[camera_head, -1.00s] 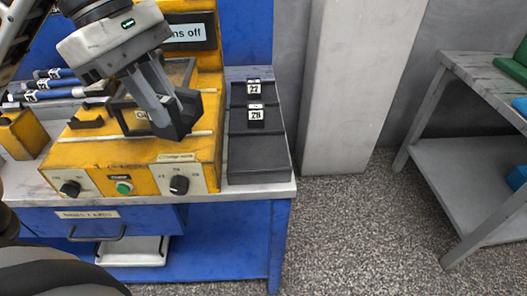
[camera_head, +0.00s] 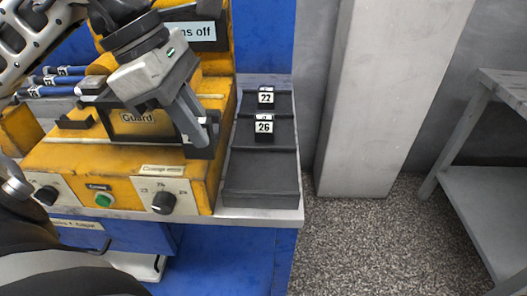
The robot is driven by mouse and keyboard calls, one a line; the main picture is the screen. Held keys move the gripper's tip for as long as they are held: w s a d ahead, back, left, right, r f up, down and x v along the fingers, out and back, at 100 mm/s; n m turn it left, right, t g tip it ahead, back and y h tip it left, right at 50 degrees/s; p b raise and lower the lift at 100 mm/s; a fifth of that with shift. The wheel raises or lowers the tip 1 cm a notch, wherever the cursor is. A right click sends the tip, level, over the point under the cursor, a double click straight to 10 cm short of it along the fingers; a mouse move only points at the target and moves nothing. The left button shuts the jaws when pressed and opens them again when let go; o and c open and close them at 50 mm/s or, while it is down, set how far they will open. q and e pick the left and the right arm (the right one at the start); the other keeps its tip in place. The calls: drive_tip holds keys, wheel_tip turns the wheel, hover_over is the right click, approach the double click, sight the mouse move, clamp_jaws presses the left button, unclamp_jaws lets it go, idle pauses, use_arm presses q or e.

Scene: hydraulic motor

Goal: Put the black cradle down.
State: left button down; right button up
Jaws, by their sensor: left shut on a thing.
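The black cradle (camera_head: 203,151) is in my left gripper (camera_head: 194,126), whose fingers are shut on it. The fingers hide part of the cradle. It is in front of the right part of the yellow machine (camera_head: 85,158), near that machine's right edge. I cannot tell its exact height or whether it touches the machine. To its right is a long dark tray (camera_head: 261,176) with two black blocks, labelled 22 (camera_head: 266,97) and what looks like 26 (camera_head: 264,127). The tray's front part is empty. My right gripper is not in view.
The machine has a Guard plate (camera_head: 137,118), a green button (camera_head: 104,200) and a black knob (camera_head: 163,203). Blue-handled tools (camera_head: 58,76) lie at the left. A grey pillar (camera_head: 372,110) and a grey table (camera_head: 490,190) stand to the right, with open floor between.

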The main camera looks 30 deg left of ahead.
use_arm(q)
drive_tip(key=w+d+f+p, duration=0.1)
drive_tip(key=w+f, duration=0.2)
drive_tip(key=w+d+f+p, duration=0.1)
drive_tip(key=w+f+p, duration=0.1)
drive_tip(key=w+f, duration=0.1)
drive_tip(key=w+d+f+p, duration=0.1)
drive_tip(key=w+d+f, duration=0.1)
drive_tip(key=f, duration=0.3)
drive_tip(key=shift+w, duration=0.6)
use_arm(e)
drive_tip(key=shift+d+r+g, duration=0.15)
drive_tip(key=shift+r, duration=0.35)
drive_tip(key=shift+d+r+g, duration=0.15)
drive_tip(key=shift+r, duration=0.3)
use_arm(q)
drive_tip(key=shift+f, duration=0.35)
drive_tip(key=c, duration=1.4)
unclamp_jaws()
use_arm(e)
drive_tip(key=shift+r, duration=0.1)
